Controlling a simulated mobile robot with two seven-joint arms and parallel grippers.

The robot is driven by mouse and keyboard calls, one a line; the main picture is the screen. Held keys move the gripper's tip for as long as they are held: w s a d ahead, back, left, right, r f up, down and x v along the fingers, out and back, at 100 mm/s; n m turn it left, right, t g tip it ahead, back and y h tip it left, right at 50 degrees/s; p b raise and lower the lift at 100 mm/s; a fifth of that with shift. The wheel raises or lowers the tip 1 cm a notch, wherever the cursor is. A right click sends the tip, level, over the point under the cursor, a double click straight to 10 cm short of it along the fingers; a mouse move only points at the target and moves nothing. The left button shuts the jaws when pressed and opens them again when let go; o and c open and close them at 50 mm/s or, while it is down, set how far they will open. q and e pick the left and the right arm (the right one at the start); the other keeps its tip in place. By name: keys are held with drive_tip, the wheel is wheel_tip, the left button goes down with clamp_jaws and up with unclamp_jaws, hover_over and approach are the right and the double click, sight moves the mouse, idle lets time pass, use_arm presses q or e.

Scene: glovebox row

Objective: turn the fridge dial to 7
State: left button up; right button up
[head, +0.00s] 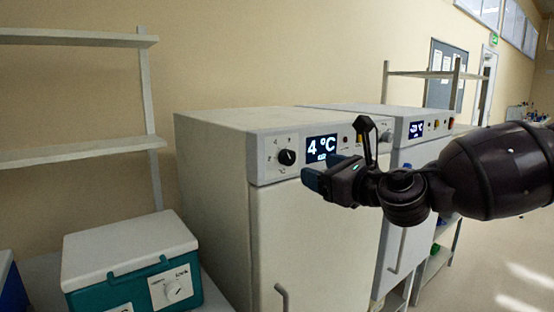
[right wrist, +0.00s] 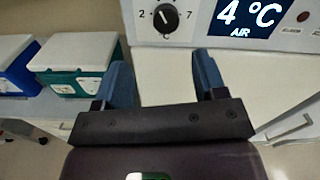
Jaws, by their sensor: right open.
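The fridge dial (head: 287,157) is a round black knob on the control panel of the white fridge (head: 215,165), left of a display reading 4 °C (head: 321,148). In the right wrist view the dial (right wrist: 166,18) sits at the top, with a 2 on its left and a 7 on its right. My right gripper (head: 312,180) is in front of the panel, to the right of and slightly below the dial. In the right wrist view its blue fingers (right wrist: 163,80) are apart with nothing between them, below the dial and not touching it. My left gripper is not in view.
A teal box with a white lid (head: 130,250) stands at the lower left, and a blue box (head: 8,285) is beside it. A second white appliance (head: 405,130) with its own display stands to the right. Wall shelves (head: 75,157) are at the left.

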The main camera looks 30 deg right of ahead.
sight(290, 158)
drive_tip(key=shift+n, duration=0.3)
drive_tip(key=w, duration=0.8)
drive_tip(key=shift+w+d, duration=0.1)
drive_tip(key=shift+w, duration=0.2)
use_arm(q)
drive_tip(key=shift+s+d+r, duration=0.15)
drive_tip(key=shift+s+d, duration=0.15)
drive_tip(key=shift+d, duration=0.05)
use_arm(e)
drive_tip(key=shift+w, duration=0.8)
drive_tip(key=shift+c, duration=0.3)
drive_tip(key=c, duration=0.9)
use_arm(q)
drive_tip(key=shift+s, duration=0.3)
